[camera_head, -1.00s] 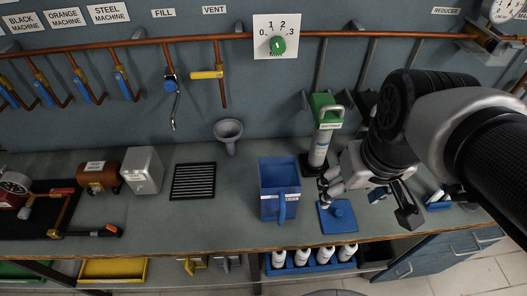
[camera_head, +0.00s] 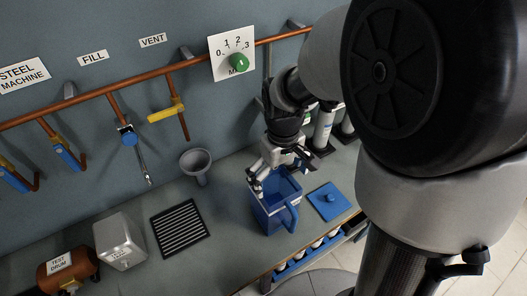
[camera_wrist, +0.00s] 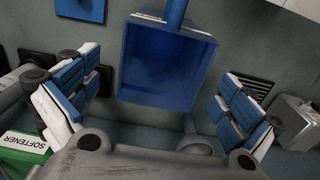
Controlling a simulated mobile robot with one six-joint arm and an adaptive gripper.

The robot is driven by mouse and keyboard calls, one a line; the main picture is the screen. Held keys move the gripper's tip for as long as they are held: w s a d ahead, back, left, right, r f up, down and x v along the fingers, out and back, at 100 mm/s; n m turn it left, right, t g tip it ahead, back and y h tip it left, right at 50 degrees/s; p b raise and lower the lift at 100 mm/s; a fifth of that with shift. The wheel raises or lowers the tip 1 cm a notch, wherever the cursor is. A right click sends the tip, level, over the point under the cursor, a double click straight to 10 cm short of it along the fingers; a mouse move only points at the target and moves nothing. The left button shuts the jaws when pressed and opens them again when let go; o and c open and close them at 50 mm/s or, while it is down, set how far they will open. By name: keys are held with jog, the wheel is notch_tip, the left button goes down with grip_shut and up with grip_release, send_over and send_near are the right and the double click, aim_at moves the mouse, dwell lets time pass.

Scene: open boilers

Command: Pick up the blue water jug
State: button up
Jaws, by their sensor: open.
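The blue water jug (camera_head: 268,218) stands upright on the grey counter, open at the top, with its handle toward the front. In the wrist view the jug (camera_wrist: 165,65) is seen from above, with its handle at the top edge of the picture. My gripper (camera_head: 262,180) is at the jug's back rim, partly covering it. In the wrist view my gripper (camera_wrist: 155,102) has its blue-padded fingers wide apart, one on each side of the jug, with gaps between. How far the fingertips are above the rim is hard to tell.
A blue lid (camera_head: 328,201) lies right of the jug. A grey funnel (camera_head: 196,162) and black drain grate (camera_head: 180,228) are to the left. Copper pipe (camera_head: 100,90) runs along the wall behind. The softener dispenser (camera_wrist: 22,150) is near the left finger in the wrist view.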

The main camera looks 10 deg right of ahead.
aim_at(279, 208)
notch_tip(279, 208, down, 8)
jog(key=b, duration=0.2)
jog(key=shift+s+a+b, duration=0.15)
jog(key=shift+s+b, duration=0.15)
jog(key=shift+c, duration=0.4)
jog(key=c, duration=1.2)
jog(key=shift+r, duration=0.1)
jog(key=shift+c, duration=0.2)
